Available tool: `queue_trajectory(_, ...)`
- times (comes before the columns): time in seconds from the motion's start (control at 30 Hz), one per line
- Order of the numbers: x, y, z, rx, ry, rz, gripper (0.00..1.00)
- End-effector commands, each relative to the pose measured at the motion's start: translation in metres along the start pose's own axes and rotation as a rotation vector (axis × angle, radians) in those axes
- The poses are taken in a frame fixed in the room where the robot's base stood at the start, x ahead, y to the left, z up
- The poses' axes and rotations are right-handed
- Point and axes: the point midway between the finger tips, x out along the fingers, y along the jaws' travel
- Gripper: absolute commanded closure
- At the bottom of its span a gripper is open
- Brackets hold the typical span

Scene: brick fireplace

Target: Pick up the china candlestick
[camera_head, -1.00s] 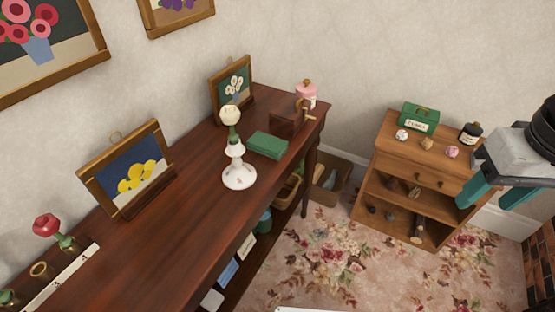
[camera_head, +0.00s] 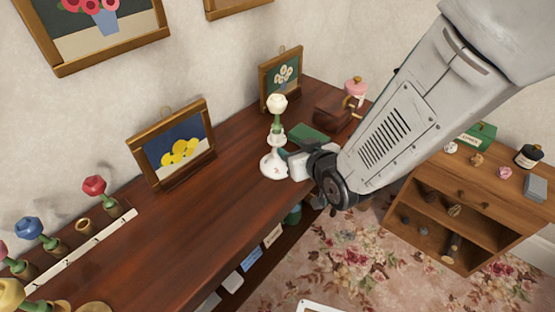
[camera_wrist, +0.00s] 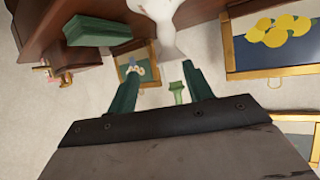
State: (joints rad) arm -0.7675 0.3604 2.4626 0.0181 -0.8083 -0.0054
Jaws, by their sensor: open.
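The white china candlestick (camera_head: 271,164) stands upright on the dark wooden sideboard (camera_head: 215,215). A green stem with a cream flower (camera_head: 277,103) rises from its top. My gripper (camera_head: 286,157) is at the candlestick's right side, low beside its stem, and my arm partly hides it. In the wrist view, which looks upside down, the teal fingers of my gripper (camera_wrist: 158,72) are spread apart. The white candlestick (camera_wrist: 167,38) shows between and just beyond their tips, nearer the right finger. I cannot tell whether either finger touches it.
A green book (camera_head: 308,134) lies behind my gripper. A brown grinder (camera_head: 333,115) is at the far end. Flowers in a numbered rack stand at left. The sideboard's front middle is clear.

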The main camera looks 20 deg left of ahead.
Motion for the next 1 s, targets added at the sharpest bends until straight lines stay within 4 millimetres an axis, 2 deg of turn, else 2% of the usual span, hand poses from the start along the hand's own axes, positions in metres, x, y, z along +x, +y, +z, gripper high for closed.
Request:
queue_trajectory(0.03,0.004,-0.009,0.004,-0.007,0.016,-0.015,0.49)
queue_trajectory(0.17,0.012,-0.019,0.006,-0.015,0.047,-0.030,0.49)
queue_trajectory(0.47,0.046,-0.018,0.007,-0.014,0.051,-0.030,0.49)
queue_trajectory(0.7,0.080,-0.016,0.009,-0.014,0.052,-0.030,0.49)
queue_trajectory(1.0,0.086,-0.016,0.007,-0.014,0.052,-0.030,0.49)
